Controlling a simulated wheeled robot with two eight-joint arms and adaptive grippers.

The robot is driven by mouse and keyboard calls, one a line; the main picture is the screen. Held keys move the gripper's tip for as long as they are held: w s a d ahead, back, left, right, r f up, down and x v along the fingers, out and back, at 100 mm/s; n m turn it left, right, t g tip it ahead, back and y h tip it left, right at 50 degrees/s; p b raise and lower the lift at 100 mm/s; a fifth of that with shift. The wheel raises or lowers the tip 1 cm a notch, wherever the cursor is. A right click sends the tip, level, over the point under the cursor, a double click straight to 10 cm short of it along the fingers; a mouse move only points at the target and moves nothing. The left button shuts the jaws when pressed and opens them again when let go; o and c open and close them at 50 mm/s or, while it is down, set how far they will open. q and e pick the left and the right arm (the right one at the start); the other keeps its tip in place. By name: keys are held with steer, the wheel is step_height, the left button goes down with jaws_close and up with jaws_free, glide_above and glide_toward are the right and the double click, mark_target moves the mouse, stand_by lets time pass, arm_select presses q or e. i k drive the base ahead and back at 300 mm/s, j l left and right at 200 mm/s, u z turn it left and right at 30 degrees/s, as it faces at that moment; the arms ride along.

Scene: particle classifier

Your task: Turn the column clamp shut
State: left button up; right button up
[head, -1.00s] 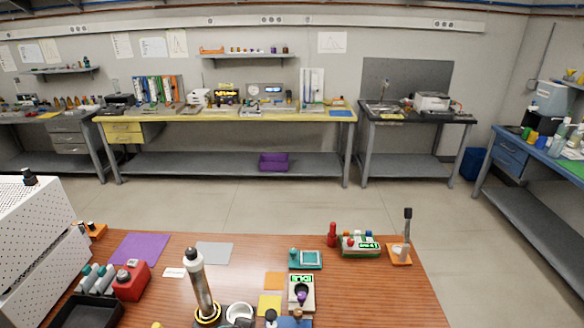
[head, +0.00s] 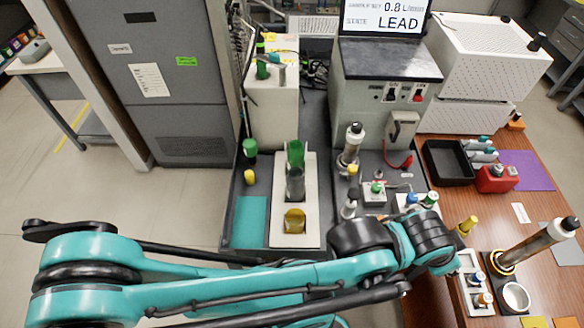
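A silver column (head: 350,146) with a dark cap stands upright on the grey bench, with a small yellow piece (head: 353,168) low beside it. A second silver column (head: 535,242) leans in the picture at the right, with a yellow ring (head: 503,262) at its foot on the wooden table. I cannot tell which part is the column clamp, or whether it is shut. My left arm crosses the lower picture from the left and ends near the wooden table's left edge. Its fingers do not show. My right gripper is not in view.
A white stand (head: 294,220) with a green and clear tube and a yellow cup is left of the first column. A grey cabinet (head: 392,90) with a screen reading LEAD stands behind. A black tray (head: 447,163), a red container (head: 497,178) and a white cup (head: 515,297) are at the right.

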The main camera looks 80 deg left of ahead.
mark_target(352, 170)
steer(key=k+u, duration=0.2)
steer(key=u, duration=0.75)
steer(key=i+l+u, duration=0.1)
steer(key=u, duration=0.75)
steer(key=i+l+u, duration=0.2)
steer(key=l+u, duration=0.15)
steer(key=i+l+u, duration=0.1)
steer(key=l+u, duration=0.3)
